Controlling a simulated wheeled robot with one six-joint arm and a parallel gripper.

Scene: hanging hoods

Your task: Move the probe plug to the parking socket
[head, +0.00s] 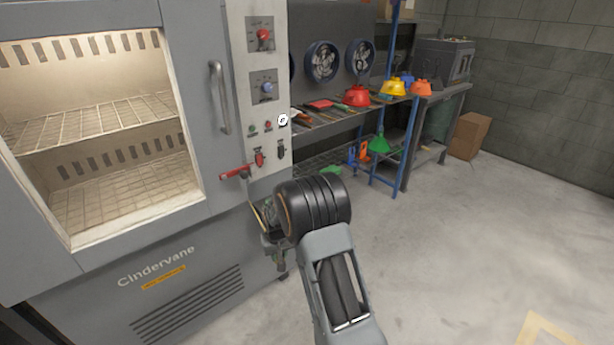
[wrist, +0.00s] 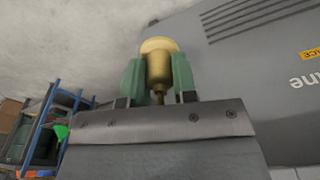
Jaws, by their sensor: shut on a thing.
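My gripper (wrist: 158,82) is shut on a brass-coloured plug-like piece (wrist: 158,66), which sits between its two green finger pads in the wrist view; I take it as the probe plug. In the head view my gripper (head: 273,243) is low in front of the cabinet's right edge, partly hidden by my dark wrist, and the plug cannot be made out there. The control panel (head: 249,106) above it carries a red fitting (head: 259,159) and a dark fitting (head: 281,150) side by side. I cannot tell which is the parking socket.
A red handle (head: 236,172) sticks out at the panel's lower left, close above my gripper. The grey cabinet (head: 180,252) has a door handle (head: 220,97).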

